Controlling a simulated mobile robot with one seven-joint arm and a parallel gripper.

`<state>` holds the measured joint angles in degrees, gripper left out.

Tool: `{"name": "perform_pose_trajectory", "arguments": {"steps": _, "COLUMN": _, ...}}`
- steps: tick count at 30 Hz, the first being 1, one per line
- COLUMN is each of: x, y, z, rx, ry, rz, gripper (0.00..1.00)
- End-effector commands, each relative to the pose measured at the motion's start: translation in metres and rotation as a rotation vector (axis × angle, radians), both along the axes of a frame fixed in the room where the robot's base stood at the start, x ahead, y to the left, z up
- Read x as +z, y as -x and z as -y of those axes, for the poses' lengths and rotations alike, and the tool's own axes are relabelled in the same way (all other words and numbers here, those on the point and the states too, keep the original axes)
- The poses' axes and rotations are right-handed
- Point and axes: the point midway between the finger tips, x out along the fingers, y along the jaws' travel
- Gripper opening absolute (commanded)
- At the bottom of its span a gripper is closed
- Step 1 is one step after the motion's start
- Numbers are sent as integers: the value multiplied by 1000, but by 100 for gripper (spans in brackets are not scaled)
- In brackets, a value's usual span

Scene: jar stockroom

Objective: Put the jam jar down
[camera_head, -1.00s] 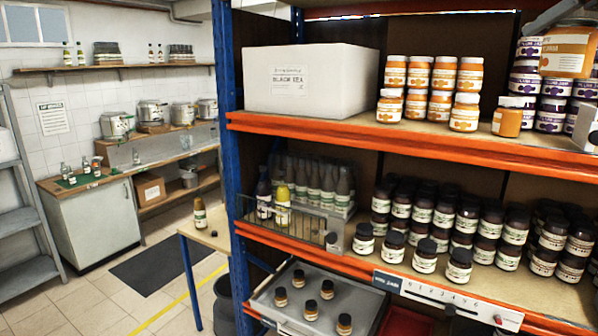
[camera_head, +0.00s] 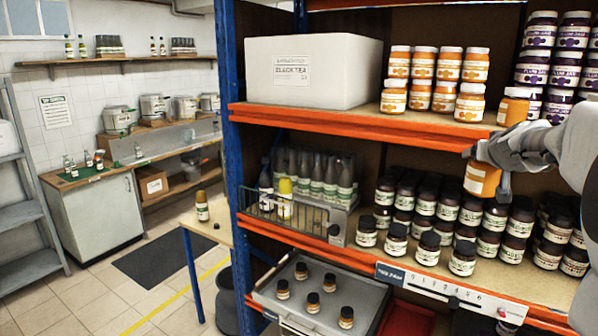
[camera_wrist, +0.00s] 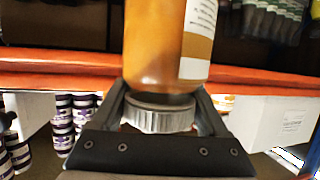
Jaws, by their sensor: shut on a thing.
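An orange jam jar (camera_head: 481,181) with a pale label is in my gripper (camera_head: 490,165), in front of the shelving at the right of the head view. It hangs below the orange edge of the upper shelf (camera_head: 400,127), above the dark jars of the shelf below. In the wrist view the jar (camera_wrist: 160,45) shows its orange body and white label, with its grey lid (camera_wrist: 158,115) between the fingers of my gripper (camera_wrist: 160,108). The gripper is shut on it. Several similar orange jars (camera_head: 446,65) stand on the upper shelf, with one (camera_head: 513,108) near its front edge.
Purple plum jam jars (camera_head: 540,37) stand at the upper right. A white box (camera_head: 312,72) stands left of the orange jars. Dark jars (camera_head: 462,256) crowd the middle shelf, beside a wire rack of bottles (camera_head: 285,207). A grey tray (camera_head: 365,300) below holds several small jars.

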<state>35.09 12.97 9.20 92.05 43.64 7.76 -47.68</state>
Motion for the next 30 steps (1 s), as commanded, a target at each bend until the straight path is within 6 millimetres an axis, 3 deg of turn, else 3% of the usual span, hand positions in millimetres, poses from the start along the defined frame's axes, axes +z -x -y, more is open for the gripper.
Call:
{"name": "perform_pose_trajectory", "arguments": {"steps": 10, "x": -64, "y": -15, "z": -36, "rx": -5, "ry": 3, "rz": 2, "gripper": 0}}
{"name": "perform_pose_trajectory", "arguments": {"steps": 15, "x": -116, "y": -21, "z": -77, "rx": 20, "ry": 3, "rz": 1, "gripper": 0}}
{"name": "perform_pose_trajectory", "arguments": {"steps": 20, "x": -150, "y": -20, "z": -112, "rx": 58, "ry": 2, "rz": 2, "gripper": 0}}
{"name": "perform_pose_trajectory", "arguments": {"steps": 24, "x": -190, "y": -12, "z": -163, "rx": 129, "ry": 0, "rz": 0, "gripper": 0}}
{"name": "perform_pose_trajectory", "arguments": {"steps": 30, "x": -230, "y": 10, "z": -234, "rx": 252, "ry": 0, "rz": 2, "gripper": 0}}
